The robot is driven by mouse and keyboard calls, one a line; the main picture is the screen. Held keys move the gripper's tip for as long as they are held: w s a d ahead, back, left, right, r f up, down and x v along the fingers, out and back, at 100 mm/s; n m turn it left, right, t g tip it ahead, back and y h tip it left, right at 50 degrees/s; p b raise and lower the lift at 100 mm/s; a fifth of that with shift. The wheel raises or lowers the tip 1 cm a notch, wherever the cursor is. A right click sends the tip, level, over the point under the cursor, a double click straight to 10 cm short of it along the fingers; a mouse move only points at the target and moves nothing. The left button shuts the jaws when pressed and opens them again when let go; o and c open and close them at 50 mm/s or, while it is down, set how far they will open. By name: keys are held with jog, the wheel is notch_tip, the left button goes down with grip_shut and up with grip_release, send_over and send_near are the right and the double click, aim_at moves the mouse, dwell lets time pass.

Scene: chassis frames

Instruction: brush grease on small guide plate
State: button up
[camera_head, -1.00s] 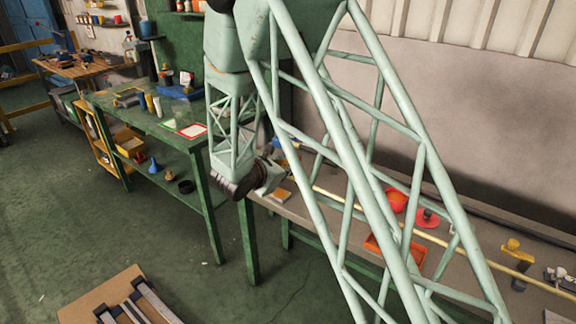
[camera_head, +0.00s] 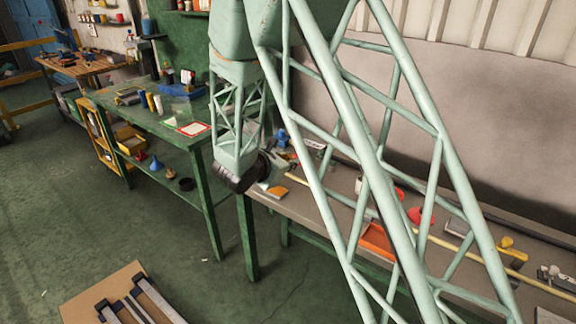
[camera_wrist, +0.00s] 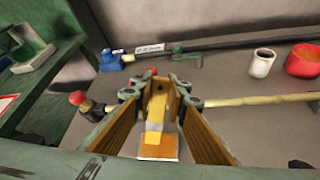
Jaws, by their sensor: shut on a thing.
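My gripper (camera_wrist: 156,112) is over the near end of the grey bench, with its two brown-padded fingers around a narrow yellow thing (camera_wrist: 155,125). It looks like the brush, seen end-on; its bristles are hard to make out. Below it an orange-brown block (camera_wrist: 158,147) lies on the bench; it also shows in the head view (camera_head: 278,191). I cannot tell whether the yellow thing touches the block. In the head view my arm mostly hides the gripper. I cannot pick out the small guide plate; dark rails (camera_head: 143,296) lie on a brown board on the floor.
A long pale rod (camera_wrist: 255,99) lies along the bench (camera_wrist: 225,130). A white cup (camera_wrist: 261,63), a red bowl (camera_wrist: 303,60) and a blue vise-like tool (camera_wrist: 111,61) stand behind. An orange tray (camera_head: 378,240) lies further right. The green floor (camera_head: 200,285) is mostly clear.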

jog(key=shift+r+p, duration=0.9)
jog(key=shift+r, duration=1.85)
